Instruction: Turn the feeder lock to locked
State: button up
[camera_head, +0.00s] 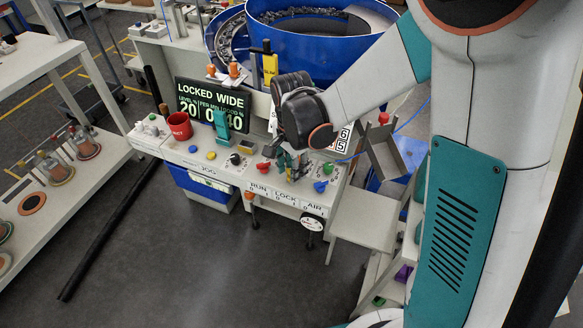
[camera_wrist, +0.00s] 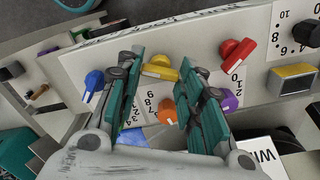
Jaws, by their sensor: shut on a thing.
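The front panel (camera_head: 233,181) carries the printed labels RUN, LOCK and AIR. In the wrist view a yellow knob (camera_wrist: 161,68) sits in the middle of this row, between a blue knob (camera_wrist: 94,80) and a red knob (camera_wrist: 236,52). My gripper (camera_wrist: 162,58) is shut on the yellow knob, one finger on each side of it. In the head view my gripper (camera_head: 292,165) comes down over the panel above LOCK and hides most of that knob. The display (camera_head: 215,107) reads LOCKED WIDE, with 20, 0 and 40 below.
Close to my fingers are an orange knob (camera_wrist: 168,110) and a purple knob (camera_wrist: 229,101). The blue feeder bowl (camera_head: 330,40) is behind. A grey shelf (camera_head: 362,225) stands right of the panel.

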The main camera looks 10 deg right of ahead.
jog(key=shift+m, duration=1.7)
jog(key=o, duration=1.1)
jog(key=shift+c, duration=0.2)
notch_tip(320, 180, up, 12)
